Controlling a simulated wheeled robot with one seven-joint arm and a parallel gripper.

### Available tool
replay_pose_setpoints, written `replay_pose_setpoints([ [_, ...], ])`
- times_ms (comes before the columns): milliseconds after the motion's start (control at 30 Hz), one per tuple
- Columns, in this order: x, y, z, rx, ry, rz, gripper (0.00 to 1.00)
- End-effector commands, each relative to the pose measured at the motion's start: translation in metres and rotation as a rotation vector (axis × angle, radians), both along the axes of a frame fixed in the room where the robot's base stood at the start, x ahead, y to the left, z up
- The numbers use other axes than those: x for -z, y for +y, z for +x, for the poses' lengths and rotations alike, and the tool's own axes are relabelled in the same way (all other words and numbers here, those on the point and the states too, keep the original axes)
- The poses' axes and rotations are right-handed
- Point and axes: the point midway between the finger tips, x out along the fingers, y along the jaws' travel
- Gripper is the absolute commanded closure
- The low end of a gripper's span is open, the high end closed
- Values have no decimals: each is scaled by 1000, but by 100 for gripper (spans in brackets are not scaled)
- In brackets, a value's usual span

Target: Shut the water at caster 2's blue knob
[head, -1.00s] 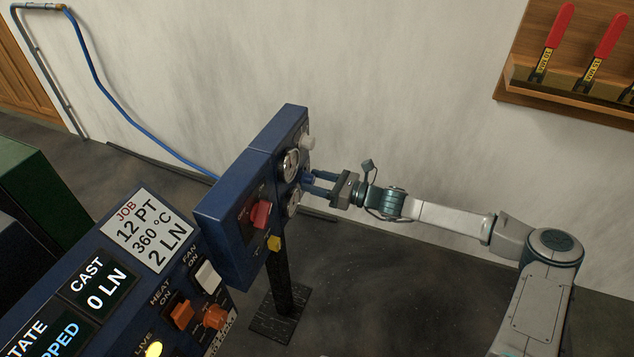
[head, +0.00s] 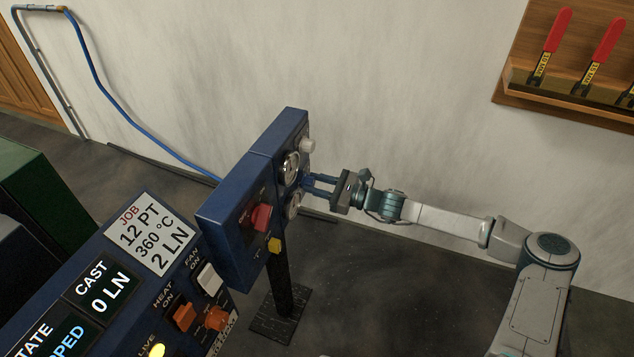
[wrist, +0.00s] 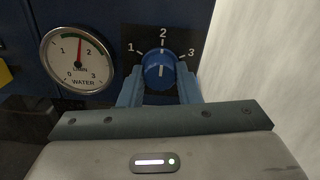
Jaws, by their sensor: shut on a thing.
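The blue knob (wrist: 160,70) is on the dark blue panel, in the upper middle of the wrist view. Its white line points up at the 2 on a dial plate (wrist: 135,36) marked 1, 2 and 3; the lower part of the plate is hidden. My gripper (wrist: 160,88) is shut on the knob, one blue finger on each side. The water gauge (wrist: 77,60) left of it has its red needle between 1 and 2. In the head view my gripper (head: 309,184) reaches the panel (head: 222,212) from the right, and the fingers mostly hide the knob.
The panel also carries an upper gauge (head: 291,167), a pale knob (head: 307,146), a red knob (head: 261,217) and a yellow knob (head: 275,245). A console (head: 150,300) stands in front at left. A rack with red-handled tools (head: 557,32) hangs at upper right. Floor right of the post is clear.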

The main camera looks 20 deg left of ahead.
Motion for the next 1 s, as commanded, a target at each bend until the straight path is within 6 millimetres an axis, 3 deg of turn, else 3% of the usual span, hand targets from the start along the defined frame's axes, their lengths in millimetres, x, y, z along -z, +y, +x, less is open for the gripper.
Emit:
replay_pose_setpoints([
  [1000,2,-1,1,1,-965,-76,92],
])
